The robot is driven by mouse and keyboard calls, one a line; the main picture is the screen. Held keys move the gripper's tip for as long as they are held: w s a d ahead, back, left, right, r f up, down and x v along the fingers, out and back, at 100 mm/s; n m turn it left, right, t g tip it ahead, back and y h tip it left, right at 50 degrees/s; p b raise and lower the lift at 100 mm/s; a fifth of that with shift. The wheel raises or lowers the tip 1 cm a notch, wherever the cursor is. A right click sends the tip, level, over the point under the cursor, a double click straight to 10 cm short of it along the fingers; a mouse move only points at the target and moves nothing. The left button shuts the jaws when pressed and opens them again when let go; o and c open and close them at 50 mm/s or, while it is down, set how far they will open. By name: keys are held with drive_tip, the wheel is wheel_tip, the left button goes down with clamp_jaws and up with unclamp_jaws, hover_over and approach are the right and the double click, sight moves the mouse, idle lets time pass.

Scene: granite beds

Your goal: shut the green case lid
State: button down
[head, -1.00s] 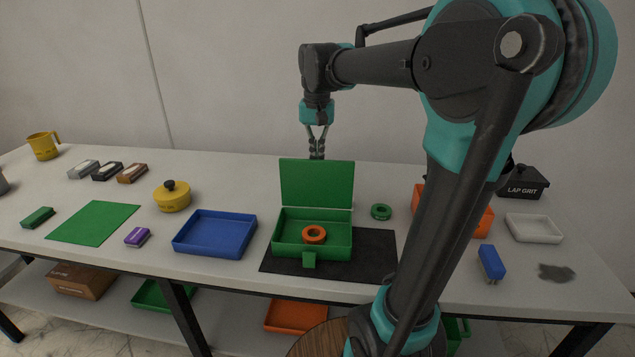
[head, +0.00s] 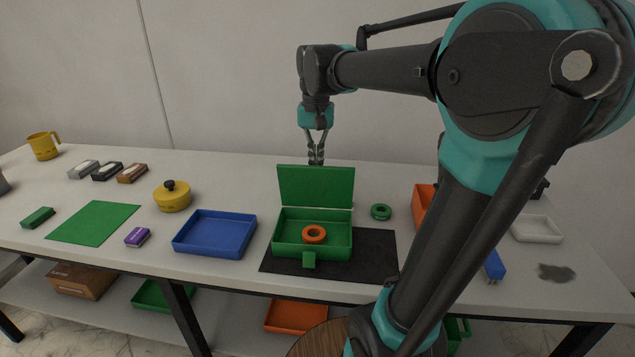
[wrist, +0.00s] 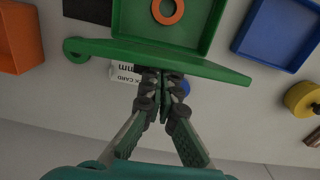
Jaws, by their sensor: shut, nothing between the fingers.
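The green case (head: 340,240) sits on a black mat (head: 370,262) on the table, with an orange ring (head: 314,234) inside it. Its green lid (head: 316,186) stands up from the back edge, leaning slightly backward. My gripper (head: 316,162) is shut and empty, pointing down just behind the lid's top edge. In the wrist view the fingertips (wrist: 165,74) are at the lid's back face (wrist: 205,66); I cannot tell whether they touch it. A white card with lettering (wrist: 124,76) and part of a blue thing show behind the lid.
A blue tray (head: 215,234) and a yellow lidded pot (head: 173,196) stand left of the case. A green ring (head: 381,212) and an orange bin (head: 422,205) are to the right. My arm covers part of the right side.

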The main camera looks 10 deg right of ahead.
drive_tip(key=shift+s+a, duration=0.1)
drive_tip(key=shift+s, duration=0.25)
wheel_tip(320, 180, up, 8)
idle(0.7)
drive_tip(key=shift+s, duration=0.1)
idle(1.0)
